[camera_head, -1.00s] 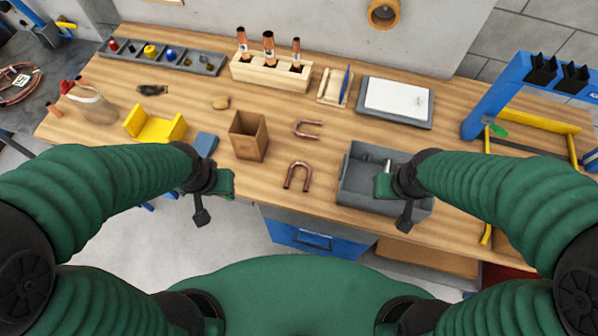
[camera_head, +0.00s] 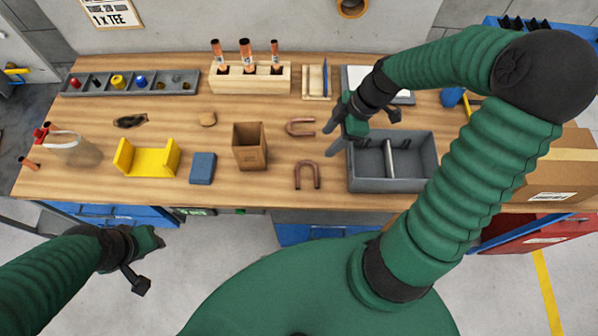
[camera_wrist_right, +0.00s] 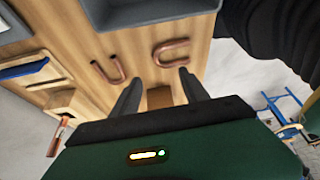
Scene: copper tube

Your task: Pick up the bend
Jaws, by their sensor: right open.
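Two U-shaped copper bends lie flat on the wooden bench. The far bend (camera_head: 300,127) and the near bend (camera_head: 307,175) lie between the brown box and the grey bin. My right gripper (camera_head: 333,138) is open and empty above the bench, just right of the bends. In the right wrist view its two fingers (camera_wrist_right: 158,78) point toward the bends, with the far bend (camera_wrist_right: 109,73) at left and the near bend (camera_wrist_right: 171,52) at right, both beyond the fingertips. My left gripper (camera_head: 152,240) hangs low in front of the bench, its jaws unclear.
A grey divided bin (camera_head: 420,172) stands right of the bends, and an open brown box (camera_head: 250,153) stands left. A wooden block with copper tubes (camera_head: 250,78) and a slotted rack (camera_head: 316,82) stand behind. A blue block (camera_head: 203,168) and yellow cradle (camera_head: 148,160) sit further left.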

